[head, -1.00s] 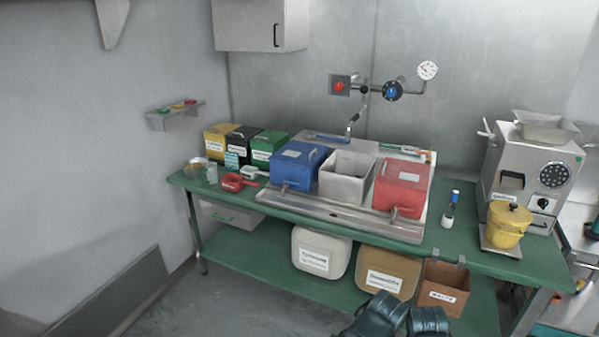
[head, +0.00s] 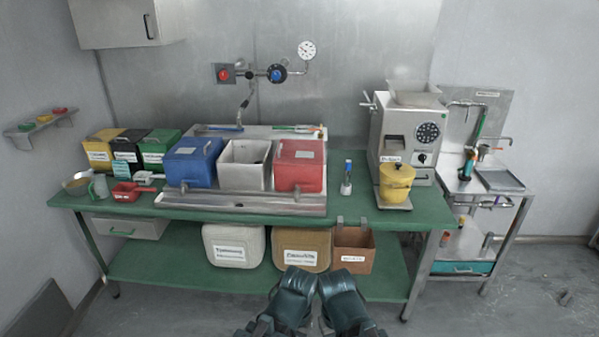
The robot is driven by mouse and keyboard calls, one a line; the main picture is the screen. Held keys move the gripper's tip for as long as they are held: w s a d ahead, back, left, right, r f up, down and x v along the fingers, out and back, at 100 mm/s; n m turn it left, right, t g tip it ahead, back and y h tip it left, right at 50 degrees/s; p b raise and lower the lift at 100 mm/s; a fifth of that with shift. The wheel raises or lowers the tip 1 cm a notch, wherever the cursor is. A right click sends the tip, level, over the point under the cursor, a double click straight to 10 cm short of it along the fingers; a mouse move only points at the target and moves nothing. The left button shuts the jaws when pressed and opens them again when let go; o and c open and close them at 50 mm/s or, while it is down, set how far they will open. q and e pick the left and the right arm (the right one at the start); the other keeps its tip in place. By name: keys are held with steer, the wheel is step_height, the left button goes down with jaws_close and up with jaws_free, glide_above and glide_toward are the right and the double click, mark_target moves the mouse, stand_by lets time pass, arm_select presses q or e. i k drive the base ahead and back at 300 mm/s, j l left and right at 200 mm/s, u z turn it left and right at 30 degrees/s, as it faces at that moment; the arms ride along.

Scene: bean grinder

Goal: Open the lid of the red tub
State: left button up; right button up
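The red tub (head: 299,172) stands at the right end of a row of three tubs on a raised metal tray (head: 240,205) on the green bench. Its lid (head: 301,152) is down and has a pale label on top. A small fitting shows low on its front. Two dark teal parts of my own arms show at the bottom centre, well in front of the bench and apart from the tub. No gripper fingers can be made out there.
A blue tub (head: 189,165) and an open white tub (head: 240,170) stand left of the red one. A small bottle (head: 346,185), a yellow pot (head: 396,186) and a grinder (head: 398,135) stand to its right. Floor shows in front of the bench.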

mark_target(290, 152)
steer(key=i+z, duration=0.15)
steer(key=i, duration=0.5)
steer(key=i+j+z, duration=0.15)
steer(key=i, duration=0.5)
steer(key=i+j+z, duration=0.15)
steer(key=i, duration=0.5)
